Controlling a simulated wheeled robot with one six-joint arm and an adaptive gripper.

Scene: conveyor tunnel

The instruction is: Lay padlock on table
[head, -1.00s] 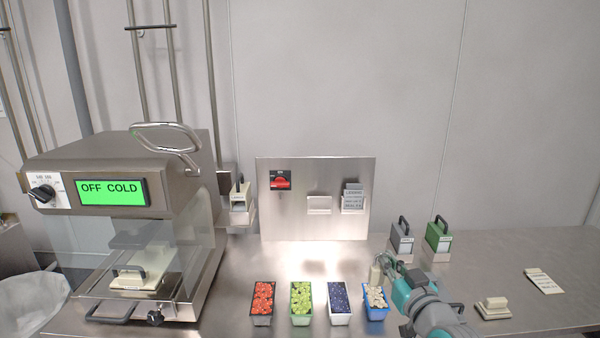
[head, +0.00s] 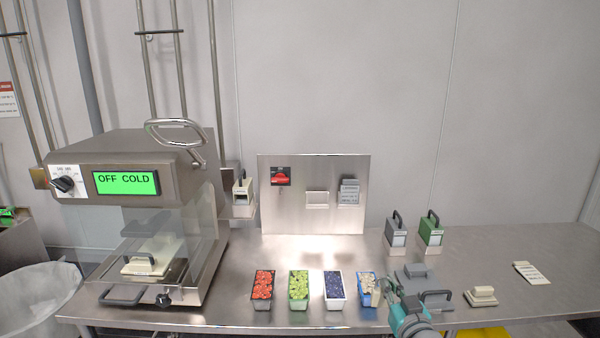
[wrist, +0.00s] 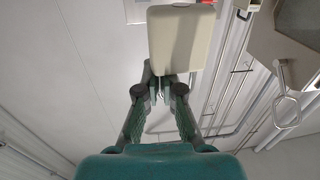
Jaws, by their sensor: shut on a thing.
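My gripper (wrist: 163,92) is shut on the thin end of a beige, block-shaped thing (wrist: 180,42), which I take to be the padlock. Its pale body stands out beyond the fingertips in the wrist view. In the head view my gripper (head: 384,288) is at the lower right, at the front of the steel table (head: 300,255), beside the tub of white pieces. The padlock is small and hard to make out there, and I cannot tell its height above the table.
Several tubs of coloured pieces, such as the red one (head: 262,290), line the front. A grey handled block (head: 437,298) lies right of my gripper, with a beige one (head: 481,296) beyond. The press (head: 130,190) stands left. Bare table lies before the steel panel (head: 312,215).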

